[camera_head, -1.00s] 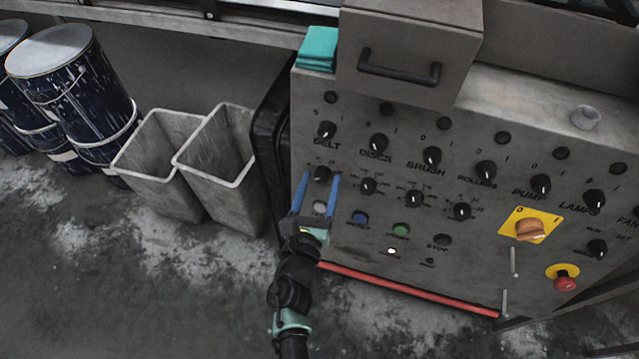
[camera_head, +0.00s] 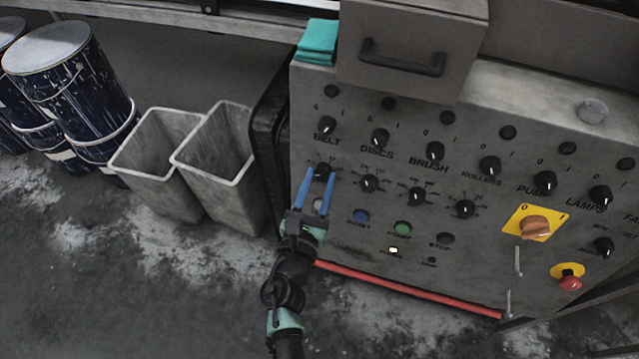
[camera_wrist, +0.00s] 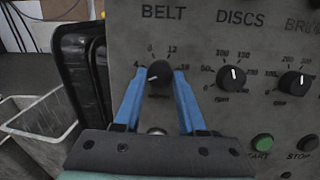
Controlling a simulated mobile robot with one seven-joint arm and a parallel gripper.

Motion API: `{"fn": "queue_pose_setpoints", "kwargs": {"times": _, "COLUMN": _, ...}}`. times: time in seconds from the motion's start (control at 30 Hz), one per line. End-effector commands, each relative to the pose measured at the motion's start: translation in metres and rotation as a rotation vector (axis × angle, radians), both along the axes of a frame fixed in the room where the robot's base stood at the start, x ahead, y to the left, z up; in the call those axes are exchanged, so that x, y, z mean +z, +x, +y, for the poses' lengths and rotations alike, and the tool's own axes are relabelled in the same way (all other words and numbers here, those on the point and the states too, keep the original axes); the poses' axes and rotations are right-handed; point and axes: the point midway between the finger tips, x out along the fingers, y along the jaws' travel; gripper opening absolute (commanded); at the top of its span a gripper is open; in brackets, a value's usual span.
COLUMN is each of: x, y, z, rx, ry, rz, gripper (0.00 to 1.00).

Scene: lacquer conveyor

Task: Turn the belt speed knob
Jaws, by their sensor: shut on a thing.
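The belt speed knob (camera_head: 322,171) is a black dial below the BELT label on the grey control panel (camera_head: 340,215). In the wrist view the knob (camera_wrist: 159,75) has a white pointer mark on its left side and a number scale around it. My gripper (camera_head: 318,170) has two blue fingers, one on each side of this knob. In the wrist view my gripper (camera_wrist: 159,76) is shut on the knob. The fingers cover part of the scale at lower left and lower right.
More knobs, such as the DISCS dial (camera_wrist: 231,77), sit close to the right. A green button (camera_head: 402,228), an orange rotary switch (camera_head: 535,227) and a red stop button (camera_head: 570,283) are further right. Grey bins (camera_head: 217,160) stand left of the panel.

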Motion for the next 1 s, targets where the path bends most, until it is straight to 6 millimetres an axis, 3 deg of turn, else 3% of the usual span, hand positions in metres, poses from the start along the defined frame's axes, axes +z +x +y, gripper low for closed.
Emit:
{"fn": "queue_pose_setpoints", "kwargs": {"times": 0.5, "x": -0.0031, "y": 0.0005, "z": 0.0031, "rx": -0.079, "ry": 0.417, "rz": -0.135, "gripper": 0.0}}
{"fn": "queue_pose_setpoints", "kwargs": {"times": 1.0, "x": -0.0011, "y": 0.0008, "z": 0.0042, "rx": -0.118, "ry": 0.618, "rz": -0.199, "gripper": 0.0}}
